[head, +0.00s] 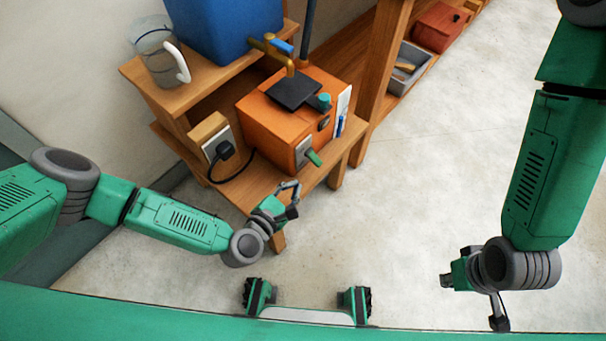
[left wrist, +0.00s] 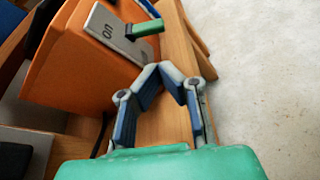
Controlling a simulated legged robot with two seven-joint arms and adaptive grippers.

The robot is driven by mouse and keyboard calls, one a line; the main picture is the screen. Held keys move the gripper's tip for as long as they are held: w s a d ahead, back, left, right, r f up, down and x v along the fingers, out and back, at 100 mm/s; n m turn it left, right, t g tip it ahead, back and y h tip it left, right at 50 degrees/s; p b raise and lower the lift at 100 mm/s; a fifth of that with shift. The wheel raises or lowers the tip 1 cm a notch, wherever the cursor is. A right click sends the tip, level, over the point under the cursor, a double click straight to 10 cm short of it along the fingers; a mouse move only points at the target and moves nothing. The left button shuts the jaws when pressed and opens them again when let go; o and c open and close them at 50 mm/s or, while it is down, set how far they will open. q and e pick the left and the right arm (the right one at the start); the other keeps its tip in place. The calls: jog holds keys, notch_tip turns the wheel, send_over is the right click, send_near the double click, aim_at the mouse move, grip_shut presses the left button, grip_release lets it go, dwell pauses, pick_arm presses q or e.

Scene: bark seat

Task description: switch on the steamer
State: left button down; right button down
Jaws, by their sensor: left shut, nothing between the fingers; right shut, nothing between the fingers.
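The steamer looks like the orange box (head: 285,118) on the low wooden stand, with a dark plate on top. On its front is a grey switch plate (head: 303,152) with a green lever (head: 314,158). In the left wrist view the plate (left wrist: 112,38) bears the letters "ON" and the green lever (left wrist: 146,28) sticks out from it. My left gripper (head: 295,186) is shut and empty, just below and in front of the lever, apart from it. Its fingertips (left wrist: 167,68) meet in the left wrist view. My right gripper (head: 450,281) is low at the right, far from the steamer.
A black plug sits in a socket block (head: 211,140), its cable running beside the steamer. A blue tank (head: 222,28) with a brass tap and a clear jug (head: 158,52) stand on the upper shelf. The floor (head: 430,170) to the right is clear.

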aim_at(315, 159)
pick_arm(q)
jog(key=b+x, duration=0.2)
jog(key=x, duration=0.7)
jog(key=shift+s+d, duration=0.1)
jog(key=shift+b, duration=0.45)
jog(key=shift+n, duration=0.3)
